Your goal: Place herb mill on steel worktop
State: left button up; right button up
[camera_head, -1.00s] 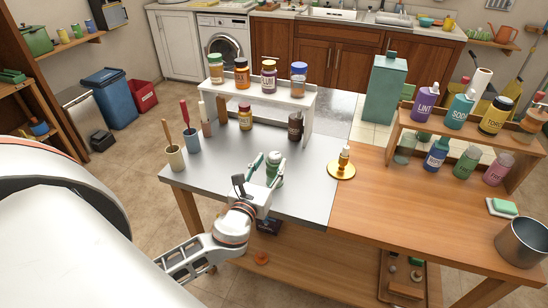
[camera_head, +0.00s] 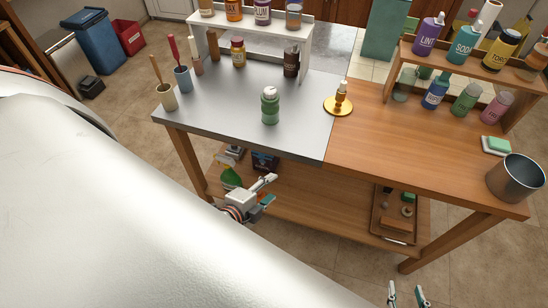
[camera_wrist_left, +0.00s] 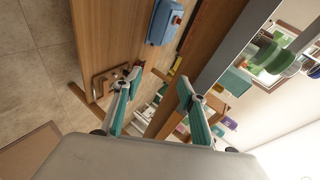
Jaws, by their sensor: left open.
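The herb mill, which I take to be the green jar-shaped piece with a pale top (camera_head: 270,105), stands upright on the steel worktop (camera_head: 215,112), near its front edge. Nothing touches it. My left gripper (camera_head: 270,190) is open and empty, below and in front of the worktop's front edge, apart from the mill. Its spread fingers also show in the left wrist view (camera_wrist_left: 159,79), with nothing between them. My right gripper (camera_head: 405,288) is at the bottom edge of the head view, partly cut off, its two fingers apart and nothing seen between them.
A brass candlestick-like piece (camera_head: 340,103) stands right of the mill, by the wooden top (camera_head: 410,140). A white riser (camera_head: 255,35) with jars is behind. Utensil cups (camera_head: 166,97) stand at left, a metal pot (camera_head: 515,178) at right. A lower shelf (camera_head: 310,205) holds a tray (camera_head: 397,232).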

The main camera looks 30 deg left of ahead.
pick_arm(q)
jog(key=s+d+f+n+g+h, duration=0.1)
jog(key=s+d+f+n, duration=0.4)
jog(key=n, duration=0.6)
jog(key=shift+d+h, duration=0.25)
jog(key=shift+h, duration=0.45)
